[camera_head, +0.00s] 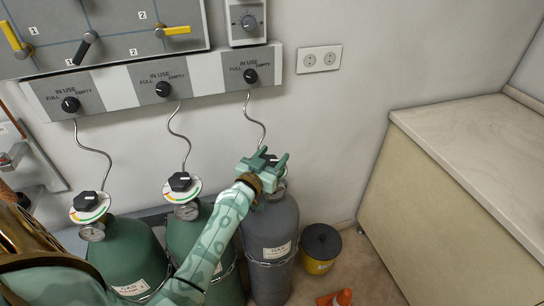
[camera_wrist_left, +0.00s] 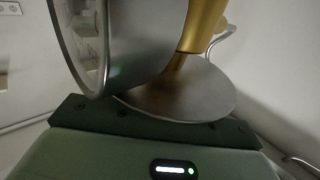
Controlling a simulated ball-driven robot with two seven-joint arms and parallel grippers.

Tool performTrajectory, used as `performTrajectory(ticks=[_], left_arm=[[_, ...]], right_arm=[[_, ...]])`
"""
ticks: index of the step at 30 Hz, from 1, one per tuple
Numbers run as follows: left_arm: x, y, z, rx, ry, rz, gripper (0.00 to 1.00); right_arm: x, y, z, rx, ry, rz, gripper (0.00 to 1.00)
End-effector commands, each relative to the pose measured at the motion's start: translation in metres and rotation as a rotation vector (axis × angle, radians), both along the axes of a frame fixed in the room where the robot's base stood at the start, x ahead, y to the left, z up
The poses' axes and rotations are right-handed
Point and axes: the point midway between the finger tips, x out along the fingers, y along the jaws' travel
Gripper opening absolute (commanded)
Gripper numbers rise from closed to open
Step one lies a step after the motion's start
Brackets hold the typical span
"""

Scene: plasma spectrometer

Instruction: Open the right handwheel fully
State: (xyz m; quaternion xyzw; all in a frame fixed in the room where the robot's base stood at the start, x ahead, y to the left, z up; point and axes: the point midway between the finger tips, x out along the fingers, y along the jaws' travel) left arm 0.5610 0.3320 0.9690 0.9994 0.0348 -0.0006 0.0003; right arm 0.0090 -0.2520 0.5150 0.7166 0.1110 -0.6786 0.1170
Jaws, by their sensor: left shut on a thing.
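The right handwheel (camera_head: 270,160) is a dark knob on top of the grey gas cylinder (camera_head: 270,225). My left gripper (camera_head: 268,163) is at it in the head view, shut on it, and covers most of it. The fingertips are hidden there. The wheel's turn position cannot be read. My right gripper is not in view.
Two green cylinders (camera_head: 128,250) (camera_head: 190,238) with black handwheels (camera_head: 85,201) (camera_head: 180,181) stand to the left. A panel with three knobs (camera_head: 160,82) is on the wall above. A black and yellow bucket (camera_head: 320,262), an orange cone (camera_head: 340,298) and a counter (camera_head: 475,135) are to the right.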

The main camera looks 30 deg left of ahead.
Motion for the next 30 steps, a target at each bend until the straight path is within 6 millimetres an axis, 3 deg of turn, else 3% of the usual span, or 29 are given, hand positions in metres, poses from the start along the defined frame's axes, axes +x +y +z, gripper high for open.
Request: performTrajectory(ticks=[6, 15, 16, 18, 30], left_arm=[[-0.001, 0.001, 0.003, 0.001, -0.001, 0.088, 0.30], [-0.001, 0.002, 0.001, 0.001, -0.003, 0.099, 0.30], [-0.001, 0.002, 0.001, 0.000, -0.003, 0.099, 0.56], [-0.001, 0.002, 0.001, 0.001, -0.003, 0.099, 0.75], [-0.010, 0.000, 0.001, 0.001, -0.002, 0.098, 0.75]], right_arm=[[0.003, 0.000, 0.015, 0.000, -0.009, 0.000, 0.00], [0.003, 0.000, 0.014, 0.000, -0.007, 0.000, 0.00], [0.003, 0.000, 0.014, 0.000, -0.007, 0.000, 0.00], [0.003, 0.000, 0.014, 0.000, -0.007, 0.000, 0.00], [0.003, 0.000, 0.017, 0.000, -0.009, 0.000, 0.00]])
